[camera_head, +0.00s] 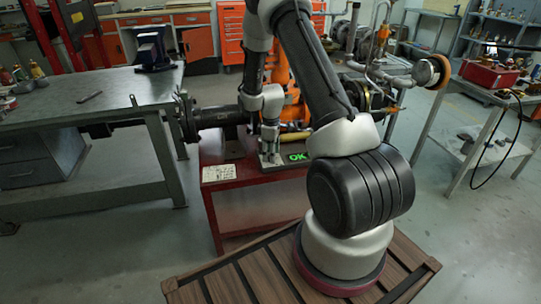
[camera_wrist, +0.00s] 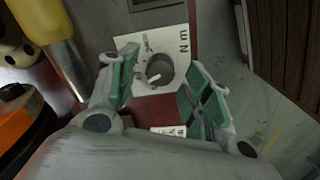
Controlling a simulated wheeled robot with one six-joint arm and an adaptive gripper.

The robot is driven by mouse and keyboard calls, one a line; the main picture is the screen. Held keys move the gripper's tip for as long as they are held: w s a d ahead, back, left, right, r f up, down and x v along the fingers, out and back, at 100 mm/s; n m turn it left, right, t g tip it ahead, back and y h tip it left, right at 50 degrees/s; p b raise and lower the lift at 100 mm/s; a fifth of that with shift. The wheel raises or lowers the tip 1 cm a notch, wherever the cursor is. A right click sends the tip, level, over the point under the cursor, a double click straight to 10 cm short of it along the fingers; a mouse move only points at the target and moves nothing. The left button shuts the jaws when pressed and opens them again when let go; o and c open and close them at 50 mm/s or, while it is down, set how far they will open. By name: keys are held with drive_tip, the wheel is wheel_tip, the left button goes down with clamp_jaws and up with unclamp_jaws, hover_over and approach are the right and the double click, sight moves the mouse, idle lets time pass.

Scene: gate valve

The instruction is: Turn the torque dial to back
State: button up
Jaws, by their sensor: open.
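The torque dial (camera_wrist: 160,68) shows in the wrist view as a round grey knob with a white pointer mark, set on a white plate marked "Nm" (camera_wrist: 182,40). The pointer mark lies toward the lower left of the knob in that view. My gripper (camera_wrist: 162,62) is open, its green-padded fingers to the left and right of the dial in the picture. I cannot tell whether either finger touches it. The dial cannot be made out there.
A red stand (camera_head: 255,205) carries the valve assembly (camera_head: 222,117). A white card (camera_head: 219,173) lies on its top. A yellow-handled tool (camera_wrist: 42,20) is at the upper left in the wrist view.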

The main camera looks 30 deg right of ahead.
drive_tip(key=shift+f, duration=0.6)
drive_tip(key=shift+c, duration=0.3)
drive_tip(key=c, duration=1)
